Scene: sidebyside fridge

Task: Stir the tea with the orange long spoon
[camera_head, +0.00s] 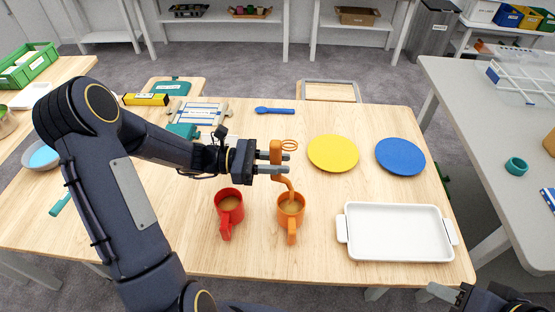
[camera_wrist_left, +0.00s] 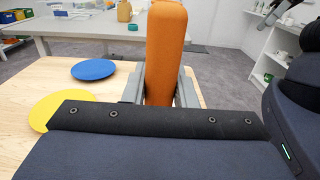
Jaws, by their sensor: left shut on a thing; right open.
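My left gripper (camera_head: 285,163) is shut on the thick handle of the orange long spoon (camera_head: 276,154). The spoon's handle also fills the middle of the left wrist view (camera_wrist_left: 164,50), between the fingers. The spoon's thin shaft slopes down toward the orange mug (camera_head: 292,219), and its lower end meets the mug's opening; the tip is hidden. The orange mug holds brown tea. A red mug (camera_head: 226,220), also with brown liquid, stands to its left. My right gripper (camera_head: 452,296) is open and empty at the bottom right, away from the mugs.
A yellow plate (camera_head: 333,153) and a blue plate (camera_head: 400,157) lie to the right. A white tray (camera_head: 395,256) sits at the front right. A blue spoon (camera_head: 275,111) lies at the back. Bare tabletop lies in front of the mugs.

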